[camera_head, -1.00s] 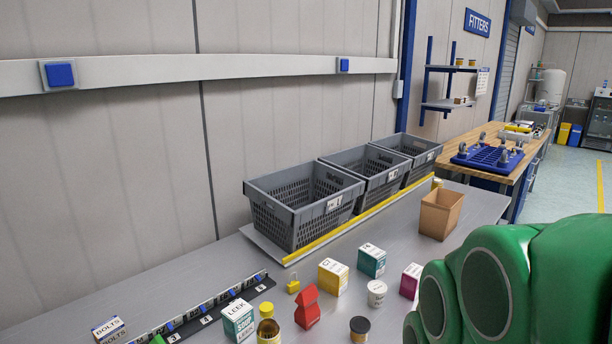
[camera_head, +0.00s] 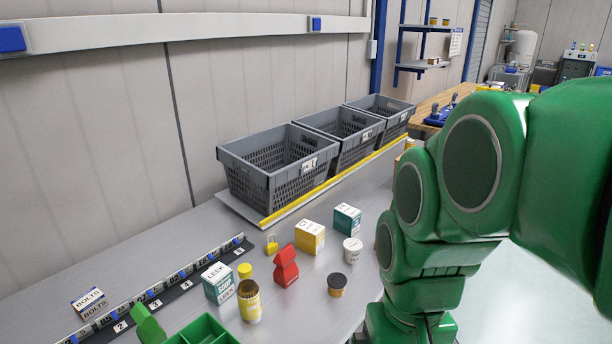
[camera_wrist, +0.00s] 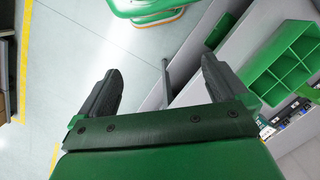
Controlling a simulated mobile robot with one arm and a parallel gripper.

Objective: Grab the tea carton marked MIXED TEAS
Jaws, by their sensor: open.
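I cannot read MIXED TEAS on any carton. In the head view a yellow carton (camera_head: 310,237) and a teal carton (camera_head: 346,219) stand upright on the grey bench, their lettering too small to read. A teal and white carton marked LEEK SOUP (camera_head: 217,283) stands nearer the left. My green arm covers the right part of the bench. My gripper (camera_wrist: 160,65) shows in the wrist view with its two dark fingers wide apart and nothing between them. It is over the floor and bench edge, away from the cartons.
Grey crates (camera_head: 268,175) line the back. A green divided tray (camera_wrist: 285,60) sits on the bench.

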